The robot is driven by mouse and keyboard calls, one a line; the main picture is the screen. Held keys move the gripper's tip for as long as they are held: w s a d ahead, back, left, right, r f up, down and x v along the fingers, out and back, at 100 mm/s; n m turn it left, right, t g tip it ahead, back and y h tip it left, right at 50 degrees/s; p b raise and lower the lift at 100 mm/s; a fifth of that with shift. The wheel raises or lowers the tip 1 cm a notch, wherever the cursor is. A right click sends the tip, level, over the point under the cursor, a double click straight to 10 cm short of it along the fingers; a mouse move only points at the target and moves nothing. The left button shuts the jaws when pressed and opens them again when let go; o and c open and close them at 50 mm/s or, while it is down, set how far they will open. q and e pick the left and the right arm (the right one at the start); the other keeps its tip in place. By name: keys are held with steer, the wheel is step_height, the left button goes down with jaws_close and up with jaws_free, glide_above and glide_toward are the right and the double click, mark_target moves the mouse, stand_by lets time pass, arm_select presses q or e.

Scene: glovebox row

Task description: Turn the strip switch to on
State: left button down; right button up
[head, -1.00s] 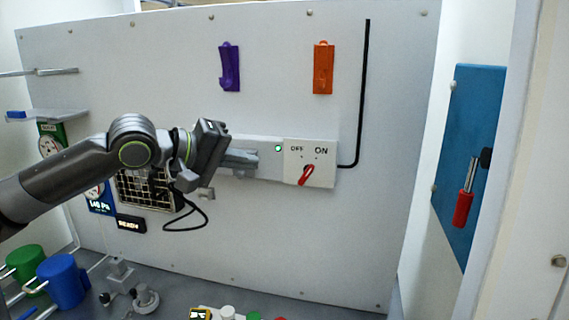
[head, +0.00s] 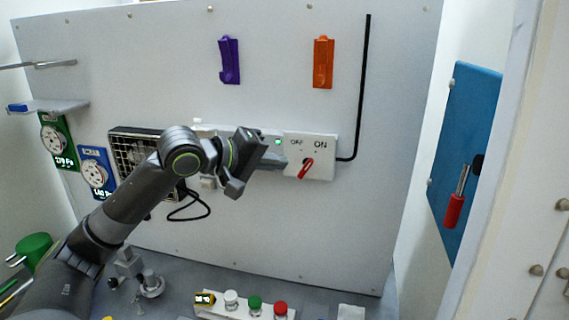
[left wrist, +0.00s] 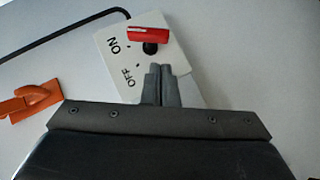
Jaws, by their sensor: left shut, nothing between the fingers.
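The strip switch is a red handle (head: 306,170) on a white plate (head: 325,171) marked OFF and ON, on the grey wall panel. In the head view the handle slants, its lower end to the lower left. In the left wrist view the red handle (left wrist: 148,35) lies across a black hub, beside the ON and OFF marks. My left gripper (head: 284,163) is shut and empty at the left edge of the plate. In the left wrist view its closed fingertips (left wrist: 160,70) point at the plate, just short of the hub; contact cannot be told. My right gripper is not in view.
A green lamp (head: 278,142) is lit on the strip left of the plate. A black cable (head: 362,90) runs up from its right. Purple (head: 229,61) and orange (head: 323,64) holders hang above. A blue panel (head: 470,130) with a red-handled lever stands at the right.

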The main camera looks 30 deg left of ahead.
mark_target(305, 169)
arm_select(q)
steer(key=shift+w+d+f+p, duration=0.2)
steer(key=shift+d+f, duration=0.1)
steer(key=shift+d, duration=0.25)
steer(key=shift+w+d+f+p, duration=0.15)
steer(key=shift+d+f, duration=0.15)
steer(key=shift+d, duration=0.2)
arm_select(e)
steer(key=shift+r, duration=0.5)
arm_select(q)
steer(key=shift+s, duration=0.1)
